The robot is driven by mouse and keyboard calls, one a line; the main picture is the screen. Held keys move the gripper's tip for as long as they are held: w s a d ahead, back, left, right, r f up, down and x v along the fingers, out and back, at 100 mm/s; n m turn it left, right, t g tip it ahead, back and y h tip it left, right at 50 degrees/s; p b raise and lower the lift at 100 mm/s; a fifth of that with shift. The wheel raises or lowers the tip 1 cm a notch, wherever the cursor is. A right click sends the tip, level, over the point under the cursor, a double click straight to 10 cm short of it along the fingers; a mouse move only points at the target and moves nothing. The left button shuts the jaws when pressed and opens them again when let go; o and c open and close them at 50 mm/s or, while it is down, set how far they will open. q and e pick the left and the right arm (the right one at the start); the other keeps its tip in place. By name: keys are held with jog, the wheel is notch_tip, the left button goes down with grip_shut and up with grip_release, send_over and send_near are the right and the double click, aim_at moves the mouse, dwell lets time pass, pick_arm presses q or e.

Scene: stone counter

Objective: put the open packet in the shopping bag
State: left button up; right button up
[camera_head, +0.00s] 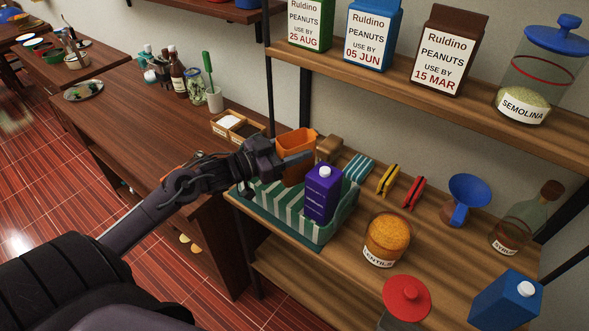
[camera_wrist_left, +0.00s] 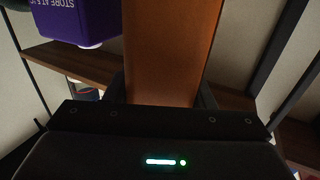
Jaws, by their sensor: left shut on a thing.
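The orange packet (camera_head: 297,146) looks open at its top and is roughly upright. My left gripper (camera_head: 284,164) is shut on it, above the back part of a green-and-white striped container (camera_head: 272,198) that appears to be the shopping bag. In the left wrist view the packet (camera_wrist_left: 168,50) rises between the fingers of the gripper (camera_wrist_left: 165,95). The packet's lower end is partly hidden by the gripper, so I cannot tell whether it touches the bag. A purple carton (camera_head: 322,194) with a white cap stands at the bag's right part. My right gripper is not in view.
Several clips (camera_head: 388,180) and a blue funnel (camera_head: 468,192) lie right of the bag. A lentils jar (camera_head: 386,242) stands in front of them. The upper shelf (camera_head: 420,90) holds peanut cartons. A small divided box (camera_head: 238,126) sits on the left counter.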

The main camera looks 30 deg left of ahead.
aim_at(294, 171)
pick_arm(q)
notch_tip(294, 171, down, 3)
jog(key=shift+w+r, duration=0.1)
jog(key=shift+w, duration=0.05)
jog(key=shift+f, duration=0.3)
notch_tip(294, 171, down, 3)
jog(key=shift+f, duration=0.65)
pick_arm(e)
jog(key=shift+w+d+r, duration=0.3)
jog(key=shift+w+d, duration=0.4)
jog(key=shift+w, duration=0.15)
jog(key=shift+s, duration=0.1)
pick_arm(q)
jog(key=o, duration=1)
jog(key=shift+f, duration=0.1)
jog(key=shift+c, duration=0.2)
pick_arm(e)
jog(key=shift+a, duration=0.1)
